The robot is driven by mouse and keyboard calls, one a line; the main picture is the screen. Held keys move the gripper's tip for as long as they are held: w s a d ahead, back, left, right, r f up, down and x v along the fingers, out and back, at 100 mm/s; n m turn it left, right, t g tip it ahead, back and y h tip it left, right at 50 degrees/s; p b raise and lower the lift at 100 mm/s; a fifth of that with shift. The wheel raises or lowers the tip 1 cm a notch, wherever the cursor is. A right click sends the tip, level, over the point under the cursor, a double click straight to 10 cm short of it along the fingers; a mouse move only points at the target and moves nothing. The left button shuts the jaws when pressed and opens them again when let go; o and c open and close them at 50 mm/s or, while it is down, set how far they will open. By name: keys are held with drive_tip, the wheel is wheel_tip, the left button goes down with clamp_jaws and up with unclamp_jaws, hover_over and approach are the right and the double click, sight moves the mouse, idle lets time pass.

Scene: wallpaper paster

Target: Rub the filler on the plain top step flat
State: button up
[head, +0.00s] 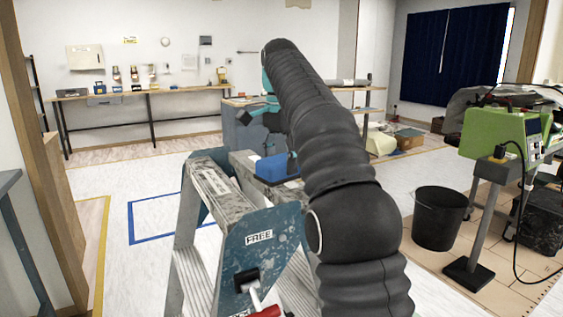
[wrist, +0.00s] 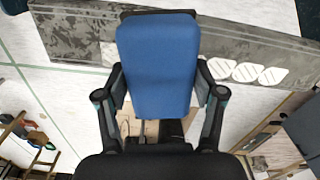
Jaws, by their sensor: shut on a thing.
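A blue block (head: 277,168) is held at the far grey top step (head: 243,160) of the stepladder, beside my arm. In the wrist view the blue block (wrist: 157,65) fills the space between the fingers of my gripper (wrist: 160,88), which is shut on its sides. Behind the block runs the scuffed grey step (wrist: 80,38). My arm hides most of the gripper in the head view.
A blue ladder end plate (head: 262,252) marked FREE stands nearest, with a red-handled tool (head: 266,311) at it. A black bucket (head: 438,217) and a green machine (head: 500,132) stand to the right. A wall bench (head: 150,92) is at the back; the floor at left is clear.

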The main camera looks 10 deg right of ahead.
sight(274, 155)
drive_tip(key=shift+w+a, duration=0.2)
drive_tip(key=shift+w, duration=0.45)
drive_tip(key=shift+w, duration=0.1)
drive_tip(key=shift+w+a+r+p, duration=0.1)
drive_tip(key=shift+w+r+p, duration=0.1)
drive_tip(key=shift+p, duration=0.3)
drive_tip(key=shift+w+a+p, duration=0.2)
drive_tip(key=shift+w+p, duration=0.35)
drive_tip(key=shift+p, duration=0.3)
drive_tip(key=shift+w+a+f+p, duration=0.15)
drive_tip(key=shift+w+a+p, duration=0.05)
drive_tip(key=shift+w+p, duration=0.5)
drive_tip(key=shift+w+a+f, duration=0.1)
drive_tip(key=shift+w+f, duration=0.1)
drive_tip(key=shift+w, duration=0.1)
drive_tip(key=shift+s, duration=0.2)
